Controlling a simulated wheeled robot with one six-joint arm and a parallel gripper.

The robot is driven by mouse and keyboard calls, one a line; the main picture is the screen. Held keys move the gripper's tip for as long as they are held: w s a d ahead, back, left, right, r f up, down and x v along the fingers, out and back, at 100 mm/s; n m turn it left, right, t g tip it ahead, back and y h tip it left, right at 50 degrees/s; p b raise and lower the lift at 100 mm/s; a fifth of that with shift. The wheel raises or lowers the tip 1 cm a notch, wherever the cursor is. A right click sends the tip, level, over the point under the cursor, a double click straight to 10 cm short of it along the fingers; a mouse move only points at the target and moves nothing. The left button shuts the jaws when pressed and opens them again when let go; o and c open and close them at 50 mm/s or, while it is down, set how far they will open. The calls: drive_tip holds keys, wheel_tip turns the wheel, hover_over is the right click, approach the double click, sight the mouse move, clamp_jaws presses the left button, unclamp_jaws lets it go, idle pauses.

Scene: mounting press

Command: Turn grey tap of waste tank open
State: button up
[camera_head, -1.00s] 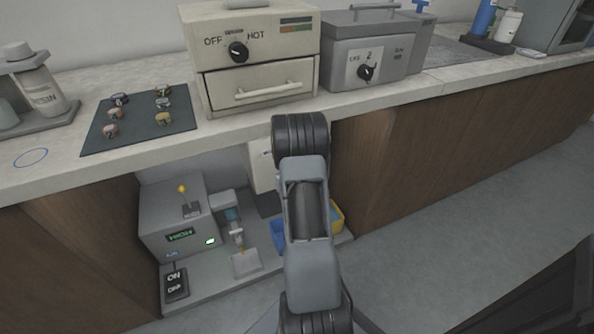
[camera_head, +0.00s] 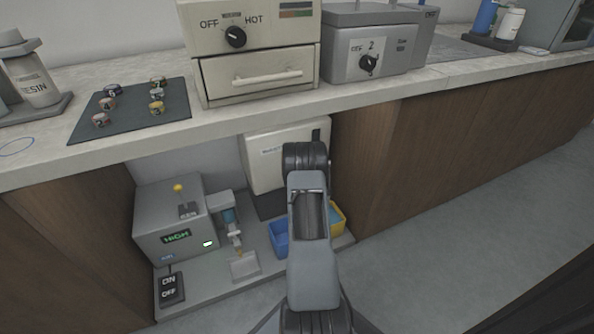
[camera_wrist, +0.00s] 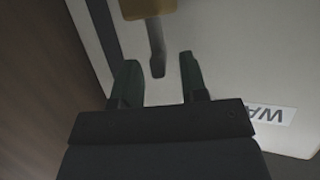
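The white waste tank (camera_head: 265,165) stands under the counter in the head view, partly hidden behind my arm. Its tap is not visible there. In the wrist view the pale tank face (camera_wrist: 225,65) fills much of the picture, with a label showing upside-down letters "WA" (camera_wrist: 270,114). The grey tap lever (camera_wrist: 157,48) hangs from a tan fitting (camera_wrist: 150,8) at the top edge. My gripper (camera_wrist: 159,70) is open, its two dark fingers on either side of the lever's end. I cannot tell whether they touch it. The head view hides my gripper behind the arm.
A blue bin (camera_head: 279,238) and a yellow bin (camera_head: 338,218) stand below the tank, beside my arm. A grey machine (camera_head: 172,222) is to the left. The counter edge (camera_head: 130,147) overhangs, and a brown cabinet panel (camera_head: 372,165) is close on the right.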

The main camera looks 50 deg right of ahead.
drive_tip(key=shift+w+d+f, duration=0.25)
drive_tip(key=shift+w+d, duration=0.2)
drive_tip(key=shift+c, duration=0.5)
clamp_jaws()
